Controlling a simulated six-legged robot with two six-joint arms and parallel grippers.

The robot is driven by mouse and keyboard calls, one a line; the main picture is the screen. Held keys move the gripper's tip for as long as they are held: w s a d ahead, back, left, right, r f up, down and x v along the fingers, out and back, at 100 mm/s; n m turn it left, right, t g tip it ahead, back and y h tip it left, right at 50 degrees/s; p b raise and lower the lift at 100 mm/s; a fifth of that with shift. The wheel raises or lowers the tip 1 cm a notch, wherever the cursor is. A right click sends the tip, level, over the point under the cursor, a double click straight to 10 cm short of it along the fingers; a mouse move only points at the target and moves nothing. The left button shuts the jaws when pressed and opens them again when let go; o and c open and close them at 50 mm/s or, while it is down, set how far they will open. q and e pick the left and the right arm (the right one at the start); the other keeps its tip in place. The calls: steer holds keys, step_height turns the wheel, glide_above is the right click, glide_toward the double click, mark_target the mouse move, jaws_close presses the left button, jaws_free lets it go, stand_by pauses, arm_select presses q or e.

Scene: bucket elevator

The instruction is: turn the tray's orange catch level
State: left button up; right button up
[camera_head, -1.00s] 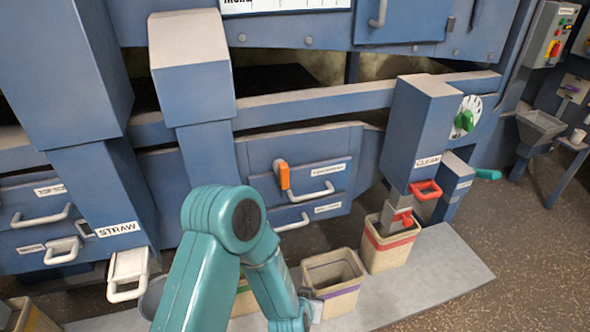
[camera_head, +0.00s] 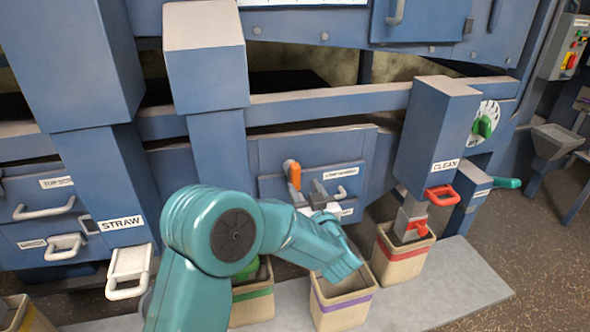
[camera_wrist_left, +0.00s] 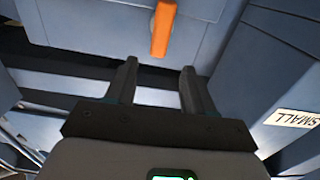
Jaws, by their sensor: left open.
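The orange catch (camera_head: 293,174) is on the blue front of the tray (camera_head: 270,187), under the middle of the machine. It hangs close to upright, with its long side up and down. It also shows at the top of the left wrist view (camera_wrist_left: 162,30). My left gripper (camera_head: 308,188) is in front of the tray, just right of and below the catch in the head view. In the left wrist view its two dark fingers (camera_wrist_left: 158,72) are apart and empty, with the catch beyond their tips. The gripper partly hides the tray's white handle (camera_head: 342,192). My right gripper is not in view.
Bins with red (camera_head: 402,254), purple (camera_head: 343,300) and green (camera_head: 252,305) bands stand on a grey slab below. The blue CLEAN spout (camera_head: 432,135) juts out at right, the STRAW spout (camera_head: 122,190) at left. A blue post (camera_head: 215,110) stands left of the tray.

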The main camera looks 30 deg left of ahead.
mark_target(297, 173)
arm_select(q)
steer(key=x, duration=0.9)
steer(key=shift+w+a+f+p, duration=0.1)
steer(key=shift+w+p, duration=0.15)
steer(key=shift+p, duration=0.15)
steer(key=shift+c, duration=0.3)
steer(key=c, duration=0.9)
